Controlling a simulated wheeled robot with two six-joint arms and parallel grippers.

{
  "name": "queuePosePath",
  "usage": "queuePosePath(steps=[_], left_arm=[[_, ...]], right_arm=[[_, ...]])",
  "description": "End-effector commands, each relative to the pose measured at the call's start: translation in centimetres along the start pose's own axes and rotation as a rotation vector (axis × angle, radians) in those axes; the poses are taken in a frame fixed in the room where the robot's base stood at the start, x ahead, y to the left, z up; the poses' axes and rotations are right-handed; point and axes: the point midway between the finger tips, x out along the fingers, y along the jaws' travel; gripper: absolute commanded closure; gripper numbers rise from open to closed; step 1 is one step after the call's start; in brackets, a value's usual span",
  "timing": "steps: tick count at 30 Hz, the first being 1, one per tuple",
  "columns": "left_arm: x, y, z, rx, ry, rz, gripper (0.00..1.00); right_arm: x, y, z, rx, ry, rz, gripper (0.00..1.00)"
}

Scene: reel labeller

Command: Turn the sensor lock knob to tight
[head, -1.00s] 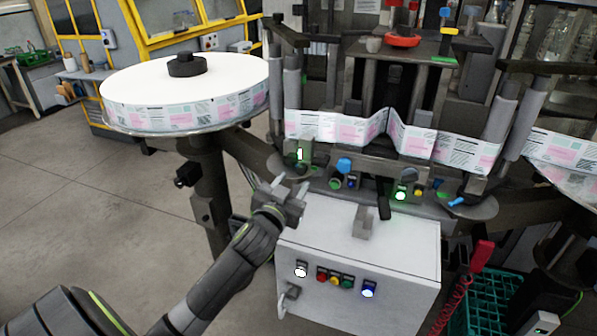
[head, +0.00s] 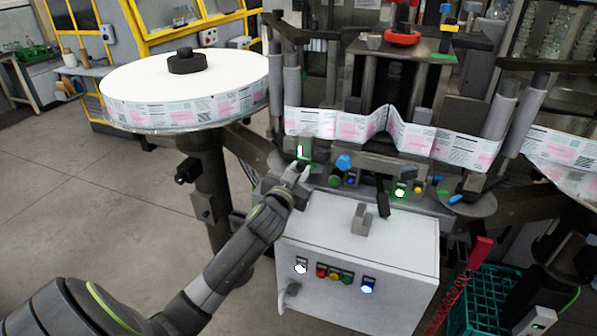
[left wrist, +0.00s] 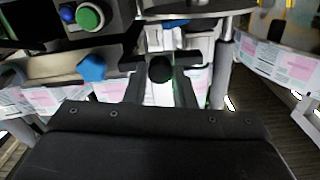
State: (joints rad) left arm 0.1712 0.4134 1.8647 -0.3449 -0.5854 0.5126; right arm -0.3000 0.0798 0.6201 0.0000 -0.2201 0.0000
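The sensor (head: 304,149), a small housing with a green glow, stands at the left of the label web. A round black knob (left wrist: 160,69), which I take to be the sensor lock knob, shows in the left wrist view. My left gripper (head: 299,173) is just below the sensor in the head view. Its two fingers (left wrist: 160,88) are apart, one on each side of the knob in the left wrist view. I cannot tell whether they touch it. The knob is mostly hidden by the fingers in the head view. My right gripper is not in view.
A blue knob (head: 344,162) and several buttons sit right of the gripper. The label web (head: 335,124) runs behind. A white control box (head: 330,235) with a grey handle on top is below. A large label reel (head: 140,85) is at the left.

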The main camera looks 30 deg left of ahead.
Motion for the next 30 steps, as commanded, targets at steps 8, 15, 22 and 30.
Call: queuePosePath(steps=[8,15,22,30], left_arm=[[0.0,0.0,0.0,0.008,-0.001,0.000,1.00],[0.0,0.0,-0.1,0.087,-0.002,0.000,1.00],[0.0,0.0,-0.2,0.260,-0.003,0.000,1.00],[0.0,0.0,-0.2,0.517,-0.003,0.000,1.00]], right_arm=[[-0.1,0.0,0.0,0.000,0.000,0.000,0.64],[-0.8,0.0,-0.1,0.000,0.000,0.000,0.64],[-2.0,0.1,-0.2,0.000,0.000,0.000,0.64],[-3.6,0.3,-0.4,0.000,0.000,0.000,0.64]])
